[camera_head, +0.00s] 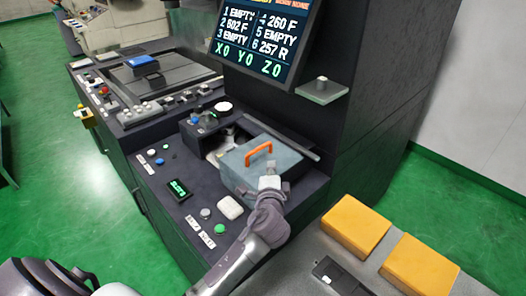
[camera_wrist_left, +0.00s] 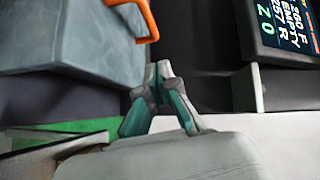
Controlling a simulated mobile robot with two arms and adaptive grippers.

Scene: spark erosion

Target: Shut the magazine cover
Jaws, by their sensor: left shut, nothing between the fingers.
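The magazine cover (camera_head: 240,177) is a grey-blue box-like lid with an orange handle (camera_head: 259,153), on the dark machine deck. Left of the cover in the head view, part of the recess (camera_head: 212,143) shows uncovered. My left gripper (camera_head: 270,168) is shut and empty, by the cover's near right side. In the left wrist view, the cover (camera_wrist_left: 70,40) fills the upper left with its handle (camera_wrist_left: 146,20) at the top, and the shut fingertips (camera_wrist_left: 162,72) are close beside its edge; contact cannot be told. My right gripper is not in view.
A screen (camera_head: 262,35) and a small shelf (camera_head: 322,89) stand behind the cover. Buttons and a small green display (camera_head: 178,189) lie on the deck to the left. Two yellow blocks (camera_head: 356,224) rest on a grey surface at the lower right.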

